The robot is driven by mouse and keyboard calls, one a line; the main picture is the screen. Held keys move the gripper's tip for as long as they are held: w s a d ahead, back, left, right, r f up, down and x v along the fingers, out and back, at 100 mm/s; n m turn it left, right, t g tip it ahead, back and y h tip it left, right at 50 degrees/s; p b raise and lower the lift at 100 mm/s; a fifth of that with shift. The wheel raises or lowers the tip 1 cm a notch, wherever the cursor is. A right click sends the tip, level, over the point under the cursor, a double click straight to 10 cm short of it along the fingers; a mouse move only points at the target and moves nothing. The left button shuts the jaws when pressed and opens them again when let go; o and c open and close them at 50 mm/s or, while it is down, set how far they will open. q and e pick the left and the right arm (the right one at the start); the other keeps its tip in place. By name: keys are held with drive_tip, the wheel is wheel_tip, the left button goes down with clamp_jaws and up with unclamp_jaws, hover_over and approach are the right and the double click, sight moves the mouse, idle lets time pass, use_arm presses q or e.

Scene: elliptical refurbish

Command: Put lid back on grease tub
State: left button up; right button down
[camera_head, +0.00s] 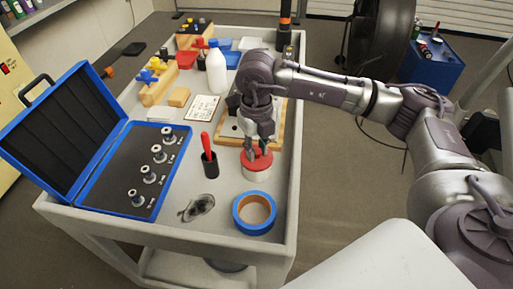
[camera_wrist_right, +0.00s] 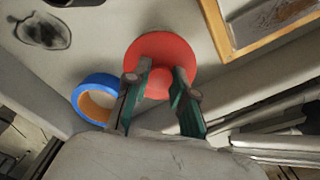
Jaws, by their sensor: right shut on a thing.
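A red lid (camera_head: 262,160) sits over the white grease tub (camera_head: 257,174) on the grey cart top. My right gripper (camera_head: 257,153) comes down from above and is shut on the lid's raised middle. In the right wrist view, the round red lid (camera_wrist_right: 162,62) shows between the two green-padded fingers (camera_wrist_right: 160,84), which close around its knob. The tub is hidden under the lid in that view. From here I cannot tell whether the lid is fully seated or just resting on the rim. My left gripper is not in view.
A blue tape roll (camera_head: 254,212) lies in front of the tub. A wood-framed board (camera_head: 277,125) lies behind. A dark grease smear (camera_head: 196,207) is at front.

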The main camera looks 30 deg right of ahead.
drive_tip(key=shift+f+b, duration=0.2)
drive_tip(key=shift+b, duration=0.15)
idle(0.9)
idle(0.4)
drive_tip(key=shift+c, duration=2)
unclamp_jaws()
drive_tip(key=shift+r, duration=0.15)
drive_tip(key=shift+r+p, duration=0.7)
drive_tip(key=shift+r, duration=0.35)
drive_tip(key=shift+r+p, duration=1.45)
drive_tip(key=shift+r, duration=0.95)
